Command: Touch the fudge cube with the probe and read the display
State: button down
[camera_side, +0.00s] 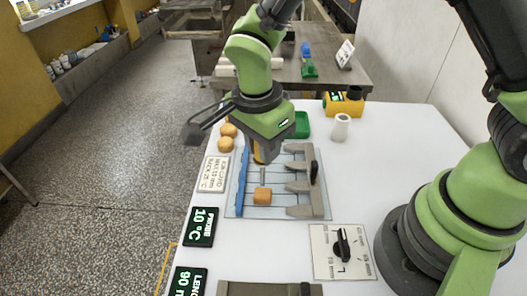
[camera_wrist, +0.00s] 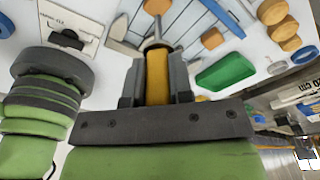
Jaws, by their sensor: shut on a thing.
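The fudge cube (camera_side: 262,196) is a small orange-brown block on the clear plate (camera_side: 236,211), between a blue bar and grey clamp-like fingers. My gripper (camera_side: 265,150) is above and behind it, shut on the yellow handle of the probe (camera_wrist: 157,76). The probe's thin metal tip (camera_side: 263,175) points down close to the cube's top; I cannot tell whether they touch. In the wrist view a brown piece (camera_wrist: 157,6), probably the cube, shows just past the tip. The probe display (camera_side: 201,227) reads 10 °C.
Grey fingers (camera_side: 300,187) and a blue bar (camera_side: 242,182) flank the cube. A green tray (camera_side: 302,125), white cup (camera_side: 341,127) and round brown pieces (camera_side: 228,130) lie behind. A dial plate (camera_side: 342,251) and a length display (camera_side: 190,282) are in front.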

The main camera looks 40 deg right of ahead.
jog(key=shift+r, duration=2.8)
